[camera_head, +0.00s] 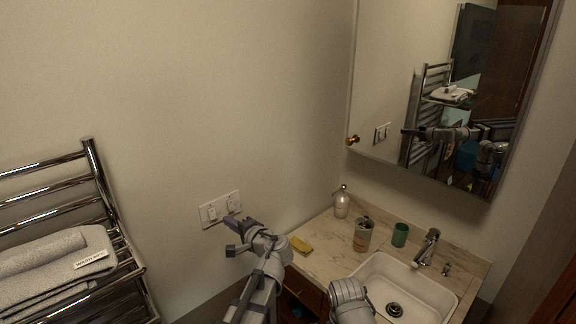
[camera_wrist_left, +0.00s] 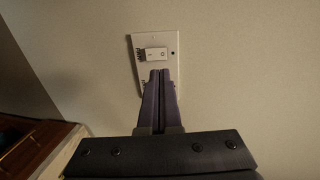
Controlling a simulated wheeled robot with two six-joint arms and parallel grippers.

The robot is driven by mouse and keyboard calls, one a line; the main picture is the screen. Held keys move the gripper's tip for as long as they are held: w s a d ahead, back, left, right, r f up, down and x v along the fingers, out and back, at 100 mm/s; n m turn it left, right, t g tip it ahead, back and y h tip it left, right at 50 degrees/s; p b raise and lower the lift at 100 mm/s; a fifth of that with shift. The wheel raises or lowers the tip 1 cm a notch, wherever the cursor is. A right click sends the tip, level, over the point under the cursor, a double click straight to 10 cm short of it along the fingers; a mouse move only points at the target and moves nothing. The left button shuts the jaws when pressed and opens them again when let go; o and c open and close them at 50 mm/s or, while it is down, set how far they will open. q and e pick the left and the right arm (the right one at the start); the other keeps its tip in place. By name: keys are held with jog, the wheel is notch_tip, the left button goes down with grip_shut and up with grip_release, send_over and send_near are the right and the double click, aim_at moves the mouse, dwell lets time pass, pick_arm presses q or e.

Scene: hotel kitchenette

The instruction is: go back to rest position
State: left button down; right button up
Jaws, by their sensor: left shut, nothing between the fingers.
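My left gripper (camera_head: 234,222) is in front of the wall by a white switch plate (camera_head: 219,209), its fingers closed together and empty. In the left wrist view the closed purple-grey fingers (camera_wrist_left: 160,82) overlap the lower part of the plate (camera_wrist_left: 171,43). A white rocker switch (camera_wrist_left: 157,54) shows just above the fingertips; the rest below is hidden by them. I cannot tell whether the fingers touch the plate. Another arm part of mine shows at the bottom of the head view; my right gripper is not seen.
A counter (camera_head: 318,244) with a sink (camera_head: 424,299), faucet (camera_head: 427,247), soap bottle (camera_head: 341,203), tumbler (camera_head: 362,238), green cup (camera_head: 400,235) and yellow item (camera_head: 300,245) stands at right. A towel rack (camera_head: 97,185) with towels (camera_head: 55,262) is at left. A mirror cabinet (camera_head: 395,100) hangs above.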

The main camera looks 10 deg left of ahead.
pick_arm(q)
jog(key=s+d+f+n+g+h, duration=0.1)
jog(key=s+d+f+g+h, duration=0.3)
jog(key=s+d+f, duration=0.4)
jog(key=s+d+f+n+g+h, duration=0.2)
jog(key=s+d+f+g+h, duration=0.3)
jog(key=s+d, duration=1)
notch_tip(320, 180, down, 4)
jog(key=shift+s+d+f+n+g+h, duration=0.2)
jog(key=shift+n+g+h, duration=0.1)
jog(key=shift+h, duration=0.8)
